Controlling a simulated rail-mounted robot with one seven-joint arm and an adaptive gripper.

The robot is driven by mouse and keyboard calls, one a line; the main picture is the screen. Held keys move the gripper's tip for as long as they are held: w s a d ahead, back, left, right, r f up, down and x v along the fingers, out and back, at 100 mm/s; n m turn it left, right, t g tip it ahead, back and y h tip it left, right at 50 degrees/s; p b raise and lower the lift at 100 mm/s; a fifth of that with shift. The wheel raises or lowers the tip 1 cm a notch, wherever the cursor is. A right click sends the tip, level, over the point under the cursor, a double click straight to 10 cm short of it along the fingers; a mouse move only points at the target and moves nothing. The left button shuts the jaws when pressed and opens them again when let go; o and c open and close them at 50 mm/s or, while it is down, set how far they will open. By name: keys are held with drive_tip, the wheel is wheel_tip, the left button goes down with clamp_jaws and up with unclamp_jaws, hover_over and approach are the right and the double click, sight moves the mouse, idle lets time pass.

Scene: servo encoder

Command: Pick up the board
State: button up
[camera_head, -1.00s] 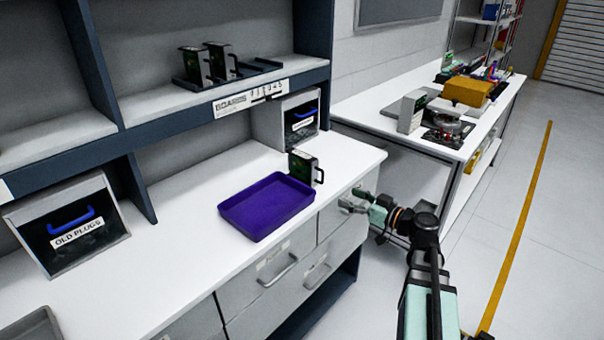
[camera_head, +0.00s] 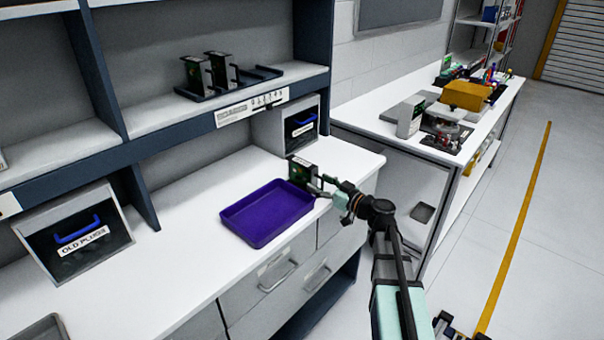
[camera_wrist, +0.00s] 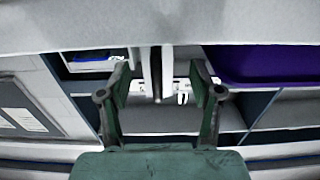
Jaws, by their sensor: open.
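The board (camera_head: 300,171), dark green with a grey frame and a handle on its right, stands upright on the white counter behind the right end of the purple tray. My gripper (camera_head: 322,186) is open at the handle side of the board and partly covers it in the head view. In the wrist view, the fingers of my gripper (camera_wrist: 161,82) are spread apart. A narrow upright piece, seemingly the board edge-on (camera_wrist: 155,68), shows between them with gaps on both sides. Contact with the fingers is not visible.
The purple tray (camera_head: 266,213) lies close by on the counter; its side shows in the wrist view (camera_wrist: 265,62). Two similar boards (camera_head: 208,74) stand in a shelf rack. A bin (camera_head: 302,125) stands behind.

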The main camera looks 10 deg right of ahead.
sight(315, 180)
drive_tip(key=p+x, duration=0.2)
drive_tip(key=x, duration=0.2)
drive_tip(key=shift+w, duration=0.35)
drive_tip(key=shift+w+a+f, duration=0.1)
drive_tip(key=shift+w+a, duration=0.15)
drive_tip(key=shift+a, duration=0.05)
clamp_jaws()
drive_tip(key=shift+s+b, duration=0.1)
drive_tip(key=shift+b, duration=0.8)
